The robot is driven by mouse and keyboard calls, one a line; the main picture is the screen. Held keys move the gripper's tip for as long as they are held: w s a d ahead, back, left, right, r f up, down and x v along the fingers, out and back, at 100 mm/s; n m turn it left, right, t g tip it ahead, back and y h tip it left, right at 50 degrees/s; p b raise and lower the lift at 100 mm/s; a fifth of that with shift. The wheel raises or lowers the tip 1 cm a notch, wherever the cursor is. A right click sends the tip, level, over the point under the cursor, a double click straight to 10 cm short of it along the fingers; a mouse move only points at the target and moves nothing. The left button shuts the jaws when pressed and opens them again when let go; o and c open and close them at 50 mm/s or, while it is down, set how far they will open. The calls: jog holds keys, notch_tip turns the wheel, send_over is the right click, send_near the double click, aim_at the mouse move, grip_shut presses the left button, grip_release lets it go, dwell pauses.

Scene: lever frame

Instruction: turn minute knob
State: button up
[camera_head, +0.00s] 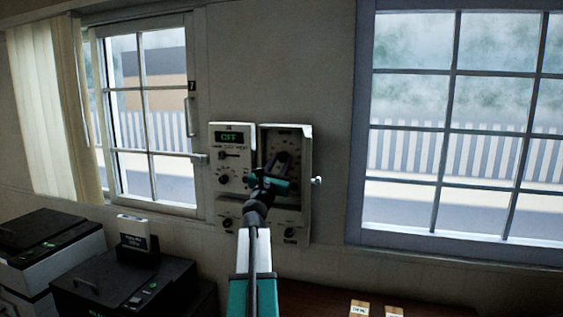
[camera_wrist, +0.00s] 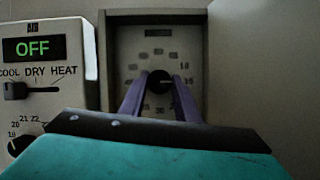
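A black round knob (camera_wrist: 160,82) sits at the centre of a numbered dial panel (camera_wrist: 133,48) in a recessed grey box. Its label is too blurred to read, so I cannot confirm that it is the minute knob. In the head view the dial panel (camera_head: 284,138) is partly hidden by my gripper (camera_head: 280,160). In the wrist view the purple fingers of my gripper (camera_wrist: 160,84) reach toward the panel, one on each side of the knob. They look apart, with narrow gaps to the knob; contact is not clear.
An air-conditioner panel (camera_wrist: 46,75) reading OFF, with a slider and knob, is left of the box. More knobs (camera_head: 228,222) sit below. A small side knob (camera_head: 318,180) sticks out right of the box. Windows flank the wall; dark machines (camera_head: 120,285) stand lower left.

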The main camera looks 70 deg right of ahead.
jog(key=shift+f+m+b, duration=0.1)
jog(key=shift+m+b, duration=0.3)
jog(key=shift+m, duration=0.1)
jog(key=shift+w+f+m+g+b, duration=0.1)
jog(key=shift+f+m+g+b, duration=0.05)
jog(key=shift+m+g+b, duration=0.5)
jog(key=m+g+b, duration=0.1)
jog(key=m+b, duration=0.1)
jog(key=m, duration=0.1)
jog(key=m+g+y+b, duration=0.1)
jog(key=m+b, duration=0.1)
jog(key=m, duration=0.1)
jog(key=shift+w+d+g, duration=0.1)
jog(key=shift+w+g, duration=0.05)
jog(key=shift+g, duration=0.1)
jog(key=m+b, duration=0.1)
jog(key=m, duration=0.1)
jog(key=m+g+y+b, duration=0.1)
jog(key=m, duration=0.1)
jog(key=shift+m+g+b, duration=0.25)
jog(key=shift+g+b, duration=0.05)
jog(key=shift+b, duration=0.1)
jog(key=shift+r+m+g+y+b, duration=0.2)
jog(key=shift+m+g+y+b, duration=0.4)
jog(key=shift+m, duration=1)
